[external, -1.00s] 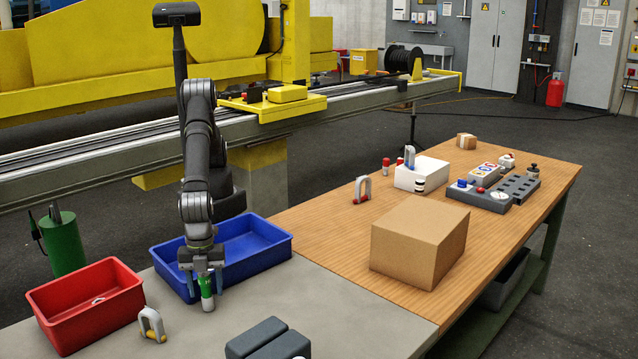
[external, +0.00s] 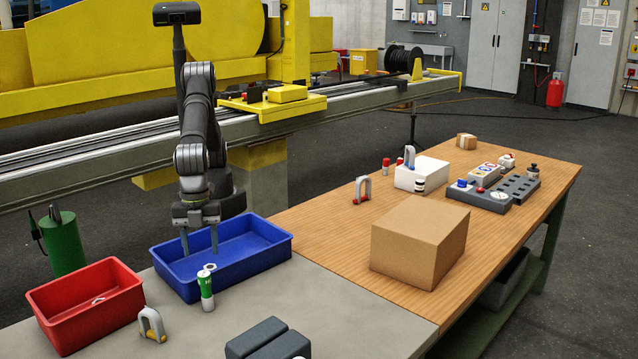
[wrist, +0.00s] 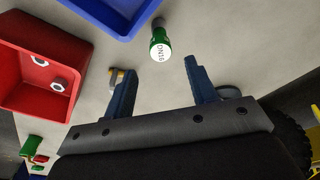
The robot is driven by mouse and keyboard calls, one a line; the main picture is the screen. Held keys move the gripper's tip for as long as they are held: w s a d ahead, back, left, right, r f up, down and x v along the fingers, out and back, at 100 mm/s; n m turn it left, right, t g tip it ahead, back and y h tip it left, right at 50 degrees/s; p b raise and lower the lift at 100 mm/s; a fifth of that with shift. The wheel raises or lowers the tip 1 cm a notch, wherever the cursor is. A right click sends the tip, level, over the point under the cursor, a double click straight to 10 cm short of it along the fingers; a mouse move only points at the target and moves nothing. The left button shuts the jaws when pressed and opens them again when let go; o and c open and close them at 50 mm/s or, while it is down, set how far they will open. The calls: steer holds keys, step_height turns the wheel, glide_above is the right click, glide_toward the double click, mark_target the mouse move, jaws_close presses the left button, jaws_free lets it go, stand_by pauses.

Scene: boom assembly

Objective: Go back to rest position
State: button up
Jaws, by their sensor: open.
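My gripper (external: 200,246) hangs over the blue bin in the external view, fingers pointing down, open and empty. In the wrist view my gripper (wrist: 160,85) shows its two blue fingers spread apart with nothing between them. A green and white cylinder (external: 206,291) stands upright on the grey table just in front of the blue bin, apart from the fingers. In the wrist view the cylinder (wrist: 160,46) shows a white end marked "DN15", beyond the fingertips.
The blue bin (external: 270,256) and red bin (external: 52,313) stand at the left. A grey shackle (external: 152,324) and dark blocks (external: 268,340) lie in front. A cardboard box (external: 419,240) and a white box (external: 423,174) sit on the wooden top.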

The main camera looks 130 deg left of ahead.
mark_target(203, 274)
steer(key=f, duration=0.8)
steer(key=w+f, duration=0.1)
steer(key=f, duration=0.3)
steer(key=shift+d, duration=0.4)
steer(key=shift+w+r, duration=0.15)
steer(key=shift+r, duration=1.65)
